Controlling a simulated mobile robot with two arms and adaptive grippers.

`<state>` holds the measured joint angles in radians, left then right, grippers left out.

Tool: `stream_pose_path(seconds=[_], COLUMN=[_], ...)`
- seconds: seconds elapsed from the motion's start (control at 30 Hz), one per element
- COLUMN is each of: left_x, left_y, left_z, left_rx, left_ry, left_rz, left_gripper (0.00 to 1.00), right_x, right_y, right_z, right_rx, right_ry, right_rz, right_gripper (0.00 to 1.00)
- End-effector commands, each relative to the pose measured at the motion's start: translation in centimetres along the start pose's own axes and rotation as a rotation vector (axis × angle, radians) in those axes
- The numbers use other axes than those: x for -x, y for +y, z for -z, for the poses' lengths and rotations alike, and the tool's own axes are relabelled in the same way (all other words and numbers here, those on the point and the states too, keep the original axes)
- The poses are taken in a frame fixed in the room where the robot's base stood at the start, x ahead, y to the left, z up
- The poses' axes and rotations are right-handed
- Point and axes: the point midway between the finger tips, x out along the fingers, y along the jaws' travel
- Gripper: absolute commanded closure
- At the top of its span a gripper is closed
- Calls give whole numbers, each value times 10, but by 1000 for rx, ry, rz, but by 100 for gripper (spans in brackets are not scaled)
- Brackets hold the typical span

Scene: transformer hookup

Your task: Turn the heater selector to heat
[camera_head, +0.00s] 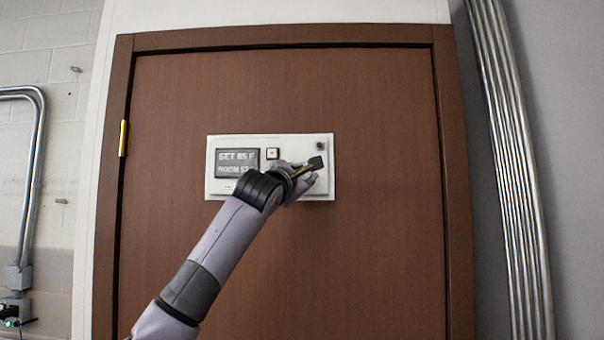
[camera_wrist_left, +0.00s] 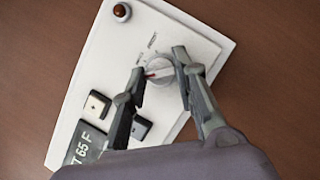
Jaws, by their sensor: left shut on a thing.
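The heater selector is a round pale knob (camera_wrist_left: 159,71) with a red pointer mark, on a white control panel (camera_head: 228,190). In the left wrist view the panel (camera_wrist_left: 205,47) appears tilted, with small lettering around the knob too small to read surely. My left gripper (camera_head: 309,168) reaches the panel's right part from below left and hides the knob in the head view. In the left wrist view its fingers (camera_wrist_left: 160,70) lie on both sides of the knob, shut on it. The red mark lies near the left finger. My right gripper is not in view.
The panel's display (camera_head: 237,162) reads SET 65 F, with a partly hidden ROOM line below. A square button (camera_head: 273,154) and a dark red lamp (camera_head: 320,145) are on the panel. A brown door (camera_head: 380,250) is behind it. Metal pipes (camera_head: 515,170) run at right.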

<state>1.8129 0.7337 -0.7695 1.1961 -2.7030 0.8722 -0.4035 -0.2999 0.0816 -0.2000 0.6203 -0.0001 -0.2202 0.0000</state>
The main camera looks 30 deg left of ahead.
Motion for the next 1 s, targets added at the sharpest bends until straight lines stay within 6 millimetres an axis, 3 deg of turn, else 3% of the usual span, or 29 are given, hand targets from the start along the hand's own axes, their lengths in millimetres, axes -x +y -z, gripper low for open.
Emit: stream_pose_path(seconds=[0.6, 1.0], left_x=[-2, -2], left_y=[8, 6], left_z=[-4, -3], left_rx=[-441, -630], left_ry=[2, 1], left_rz=[185, 264], left_gripper=[100, 100], right_x=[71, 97], right_y=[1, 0], right_z=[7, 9], right_rx=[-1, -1], right_ry=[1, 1], right_rz=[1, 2], right_gripper=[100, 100])
